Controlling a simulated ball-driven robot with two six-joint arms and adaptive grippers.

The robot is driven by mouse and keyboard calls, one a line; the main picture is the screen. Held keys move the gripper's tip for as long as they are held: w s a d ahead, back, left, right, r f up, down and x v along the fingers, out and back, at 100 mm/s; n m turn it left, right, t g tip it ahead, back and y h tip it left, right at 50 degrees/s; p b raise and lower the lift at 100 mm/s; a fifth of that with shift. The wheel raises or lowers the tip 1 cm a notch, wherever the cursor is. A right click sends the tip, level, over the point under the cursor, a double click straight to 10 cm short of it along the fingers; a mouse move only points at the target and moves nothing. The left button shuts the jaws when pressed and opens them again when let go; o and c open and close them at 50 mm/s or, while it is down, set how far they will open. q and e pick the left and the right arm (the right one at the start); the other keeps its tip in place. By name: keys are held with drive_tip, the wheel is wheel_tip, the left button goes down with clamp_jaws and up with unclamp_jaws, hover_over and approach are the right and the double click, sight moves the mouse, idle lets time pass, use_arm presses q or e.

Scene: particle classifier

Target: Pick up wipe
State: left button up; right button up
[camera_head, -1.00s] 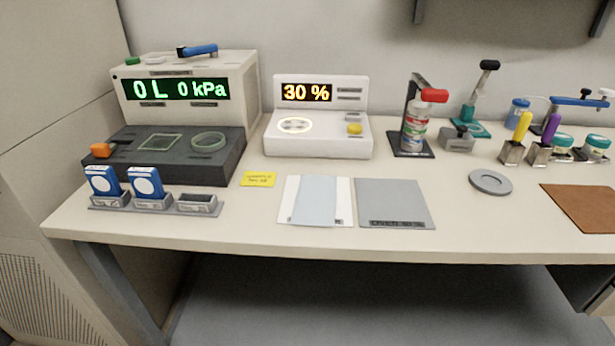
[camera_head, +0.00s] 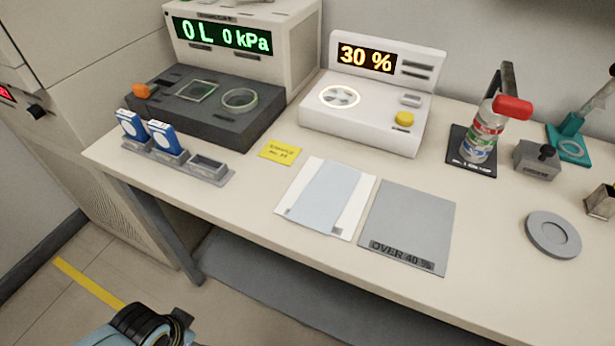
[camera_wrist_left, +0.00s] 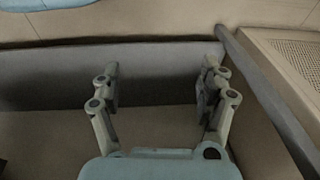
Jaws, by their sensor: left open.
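The wipe (camera_head: 328,197) is a pale blue folded cloth. It lies flat on a white sheet (camera_head: 356,205) near the front edge of the bench, in the middle of the head view. My left gripper (camera_wrist_left: 160,88) shows in the left wrist view with its two fingers spread apart and nothing between them. The wipe is not in that view. In the head view only part of my left arm shows at the bottom left, below bench height and well away from the wipe. My right gripper is in neither current view.
A grey "OVER 40 %" mat (camera_head: 408,222) lies right of the white sheet. A yellow note (camera_head: 280,152) and a grey rack (camera_head: 207,166) with blue-and-white items are left. A white 30 % device (camera_head: 365,110) stands behind. A spray can (camera_head: 484,138) stands back right.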

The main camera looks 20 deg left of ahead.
use_arm(q)
drive_tip(key=w+d+r+m+t+p, duration=0.1)
drive_tip(key=w+d+r+p, duration=0.2)
drive_tip(key=r, duration=0.8)
drive_tip(key=w+r+h+p, duration=0.1)
drive_tip(key=w+r+p, duration=0.25)
drive_tip(key=r, duration=0.75)
drive_tip(key=w+d+r+m+t+p, duration=0.1)
drive_tip(key=w+d+r+p, duration=0.3)
drive_tip(key=r, duration=0.7)
drive_tip(key=w+d+f+m+t+h+b, duration=0.1)
drive_tip(key=w+d+f+b, duration=0.1)
drive_tip(key=w, duration=0.3)
drive_tip(key=w+d+f+m+t+h+b, duration=0.1)
drive_tip(key=w+d+f+b, duration=0.2)
drive_tip(key=w, duration=0.3)
drive_tip(key=w+d+f+m+h+b, duration=0.1)
drive_tip(key=w+d+f+h+b, duration=0.1)
drive_tip(key=w, duration=0.4)
drive_tip(key=shift+d+f+m+t+b, duration=0.2)
drive_tip(key=shift+f+m+t+b, duration=0.1)
drive_tip(key=shift+f+t+b, duration=0.25)
drive_tip(key=shift+b+x, duration=0.35)
drive_tip(key=shift+x, duration=0.95)
drive_tip(key=shift+d, duration=0.1)
drive_tip(key=shift+c, duration=0.2)
